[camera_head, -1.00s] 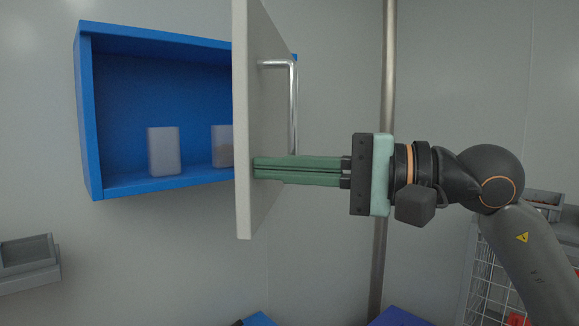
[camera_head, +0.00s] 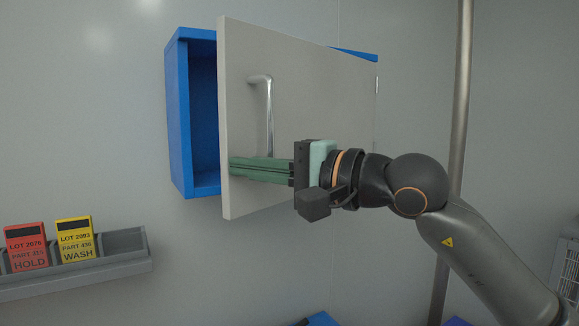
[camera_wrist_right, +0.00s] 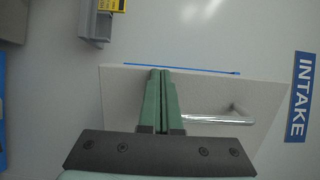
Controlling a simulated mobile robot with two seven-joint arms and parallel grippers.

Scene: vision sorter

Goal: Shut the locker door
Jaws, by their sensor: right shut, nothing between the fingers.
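The blue locker (camera_head: 180,115) is fixed to the wall, and its interior shows only as a strip on the left. Its pale grey door (camera_head: 315,90) is partly open, hinged on the right, with its free edge standing out from the locker. A metal bar handle (camera_head: 268,115) is on the door's outer face. My right gripper (camera_head: 232,167) is shut and empty, with its green fingertips at the door's outer face near the free edge, below the handle. The door (camera_wrist_right: 225,95) and handle (camera_wrist_right: 215,119) also show in the right wrist view. My left gripper is not in view.
A grey wall rack (camera_head: 120,262) at lower left holds a red HOLD card (camera_head: 27,248) and a yellow WASH card (camera_head: 75,240). A metal pole (camera_head: 458,120) stands right of the locker, behind my right arm. An INTAKE sign (camera_wrist_right: 300,97) shows in the wrist view.

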